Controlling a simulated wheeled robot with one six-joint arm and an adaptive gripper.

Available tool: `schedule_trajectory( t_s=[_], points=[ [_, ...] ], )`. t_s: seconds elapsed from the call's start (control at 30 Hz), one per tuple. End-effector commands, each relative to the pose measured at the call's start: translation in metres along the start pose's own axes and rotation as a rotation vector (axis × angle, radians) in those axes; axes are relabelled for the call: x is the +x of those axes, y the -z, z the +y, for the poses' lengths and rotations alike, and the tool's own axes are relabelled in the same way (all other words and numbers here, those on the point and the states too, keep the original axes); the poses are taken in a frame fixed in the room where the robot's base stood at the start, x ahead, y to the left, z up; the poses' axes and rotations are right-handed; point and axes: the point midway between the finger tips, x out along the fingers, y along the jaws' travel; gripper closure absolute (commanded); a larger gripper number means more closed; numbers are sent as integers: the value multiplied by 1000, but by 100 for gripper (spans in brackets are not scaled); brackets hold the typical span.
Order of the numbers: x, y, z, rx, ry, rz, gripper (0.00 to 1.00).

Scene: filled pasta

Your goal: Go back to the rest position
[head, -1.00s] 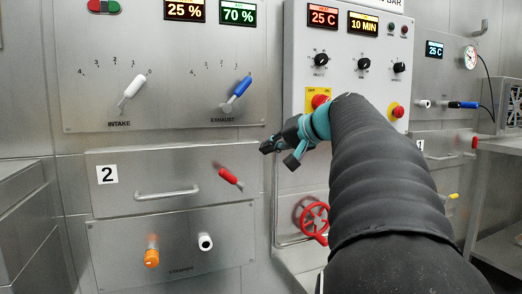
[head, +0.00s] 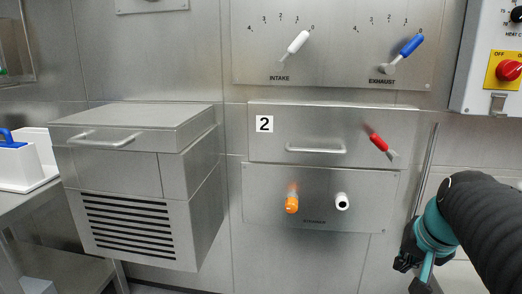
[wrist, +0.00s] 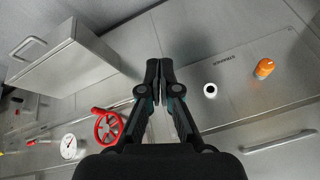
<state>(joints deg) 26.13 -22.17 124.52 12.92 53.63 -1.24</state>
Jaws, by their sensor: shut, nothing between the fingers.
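My gripper (head: 415,262) is at the lower right of the head view, at the end of my black-sleeved arm, partly cut by the frame edge. In the wrist view my gripper (wrist: 160,66) has both fingers together, shut and empty. It is in front of the steel wall panels and touches nothing that I can see. The rest position itself is not marked in any view.
A drawer panel marked 2 (head: 270,148) has a red lever (head: 378,142); orange (head: 292,203) and white (head: 342,201) knobs sit below. A steel cabinet (head: 190,215) juts out at left. The wrist view shows a red valve wheel (wrist: 108,126) and gauge (wrist: 69,146).

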Motion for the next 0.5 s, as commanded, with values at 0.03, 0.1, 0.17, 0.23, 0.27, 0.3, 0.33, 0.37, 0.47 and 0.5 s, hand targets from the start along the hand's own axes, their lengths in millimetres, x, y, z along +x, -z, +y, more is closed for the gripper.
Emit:
schedule_trajectory(
  t_s=[0.03,0.1,0.17,0.23,0.27,0.3,0.33,0.37,0.47,0.5],
  points=[
    [-3,-27,-7,-73,-21,-14,100],
    [-3,-60,-11,-166,-48,-25,100],
    [-4,-85,-14,-248,-62,-30,100],
    [-6,-110,-19,-336,-64,-31,100],
    [-8,-119,-21,-368,-60,-29,100],
    [-11,-129,-25,-405,-52,-25,100],
    [-14,-134,-29,-426,-40,-19,100],
    [-17,-138,-33,-445,-28,-13,100],
    [-29,-142,-46,-493,5,16,100],
    [-31,-143,-49,-506,13,21,100]
  ],
)
